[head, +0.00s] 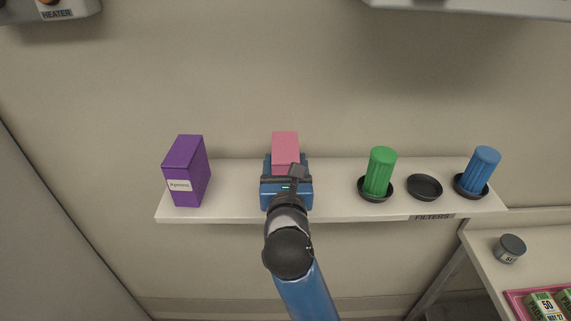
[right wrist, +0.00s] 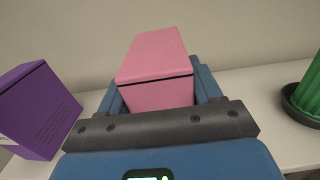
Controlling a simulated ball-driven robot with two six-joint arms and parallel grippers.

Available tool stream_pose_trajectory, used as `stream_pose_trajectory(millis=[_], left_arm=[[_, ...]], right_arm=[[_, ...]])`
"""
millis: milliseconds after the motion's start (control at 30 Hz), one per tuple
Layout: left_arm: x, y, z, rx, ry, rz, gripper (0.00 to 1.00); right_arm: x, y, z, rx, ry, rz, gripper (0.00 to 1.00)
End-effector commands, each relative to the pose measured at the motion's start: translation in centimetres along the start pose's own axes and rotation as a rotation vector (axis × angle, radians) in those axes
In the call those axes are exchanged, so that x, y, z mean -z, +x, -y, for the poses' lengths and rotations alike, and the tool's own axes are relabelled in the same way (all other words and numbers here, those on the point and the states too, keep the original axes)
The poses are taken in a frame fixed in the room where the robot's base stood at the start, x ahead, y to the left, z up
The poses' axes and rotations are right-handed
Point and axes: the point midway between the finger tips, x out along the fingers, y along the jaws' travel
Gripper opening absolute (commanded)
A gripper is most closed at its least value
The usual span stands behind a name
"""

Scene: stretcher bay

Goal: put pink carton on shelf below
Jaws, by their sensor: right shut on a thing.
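The pink carton (head: 285,148) is upright at the middle of the white wall shelf (head: 235,207). My right gripper (head: 286,165) reaches in from the front and is shut on it. In the right wrist view the pink carton (right wrist: 155,68) stands between the blue fingers of my right gripper (right wrist: 160,95). Its lower part is hidden by the gripper, so I cannot tell whether it touches the shelf. My left gripper is not in view. No lower shelf shows clearly beneath this one.
A purple box (head: 186,165) stands left of the carton. To the right are a green filter (head: 380,172) and a blue filter (head: 480,170) in dark dishes, with an empty dish (head: 425,187) between. A side table (head: 480,255) at lower right holds a dark jar (head: 510,248).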

Motion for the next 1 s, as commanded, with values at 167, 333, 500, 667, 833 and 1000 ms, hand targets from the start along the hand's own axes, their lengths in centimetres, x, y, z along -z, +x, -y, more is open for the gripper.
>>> stream_pose_trajectory(millis=[167, 333, 500, 667, 833, 1000], left_arm=[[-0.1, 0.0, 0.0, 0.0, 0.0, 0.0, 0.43], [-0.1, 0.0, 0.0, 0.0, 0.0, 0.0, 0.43], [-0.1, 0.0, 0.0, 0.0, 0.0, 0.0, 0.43], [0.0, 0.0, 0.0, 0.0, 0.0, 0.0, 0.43], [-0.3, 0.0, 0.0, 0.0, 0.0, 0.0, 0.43], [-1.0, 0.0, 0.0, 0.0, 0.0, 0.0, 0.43]], right_arm=[[0.2, 0.0, 0.0, 0.0, 0.0, 0.001, 0.22], [0.2, 0.0, 0.0, 0.0, 0.0, -0.001, 0.85], [0.2, 0.0, 0.0, 0.0, 0.0, -0.001, 0.9], [0.1, 0.0, 0.0, 0.0, 0.0, 0.0, 0.9], [0.1, -0.8, -0.1, -0.002, 0.0, 0.0, 0.9], [0.2, -3.3, -0.1, -0.004, 0.001, 0.0, 0.9]])
